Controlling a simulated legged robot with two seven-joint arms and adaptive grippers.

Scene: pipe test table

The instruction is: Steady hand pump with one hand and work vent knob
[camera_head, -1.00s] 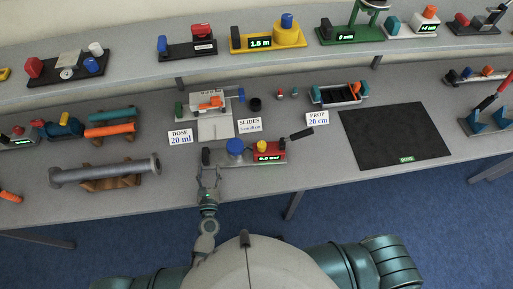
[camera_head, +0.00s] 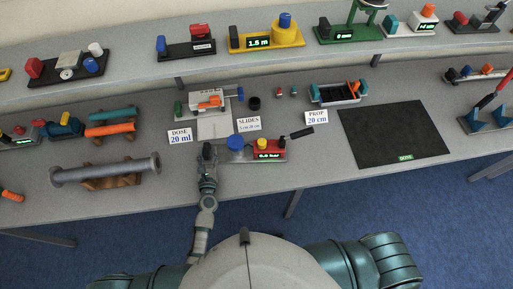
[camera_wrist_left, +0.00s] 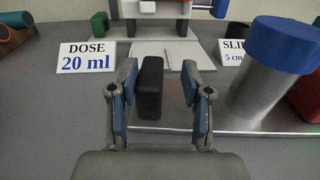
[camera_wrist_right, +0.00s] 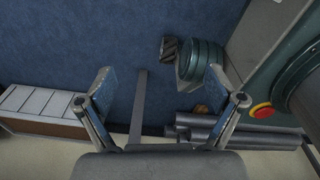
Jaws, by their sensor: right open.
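The hand pump stands on a grey base plate (camera_head: 262,159) near the table's front edge. It has a blue-capped cylinder (camera_head: 236,143), a red box (camera_head: 270,150) with a green display, a yellow knob (camera_head: 262,144) and a black lever (camera_head: 301,132). A black upright block (camera_wrist_left: 151,87) stands at the plate's left end. My left gripper (camera_head: 208,158) is at that end. In the left wrist view its open fingers (camera_wrist_left: 159,85) stand either side of the block, with a gap visible on each side. My right gripper (camera_wrist_right: 165,90) is open and empty, away from the pump, above the floor.
Behind the pump are a dose device (camera_head: 208,101), a white DOSE sign (camera_head: 180,136) and a SLIDES sign (camera_head: 249,124). A grey pipe on wooden cradles (camera_head: 105,171) lies to the left. A black mat (camera_head: 394,134) to the right is clear.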

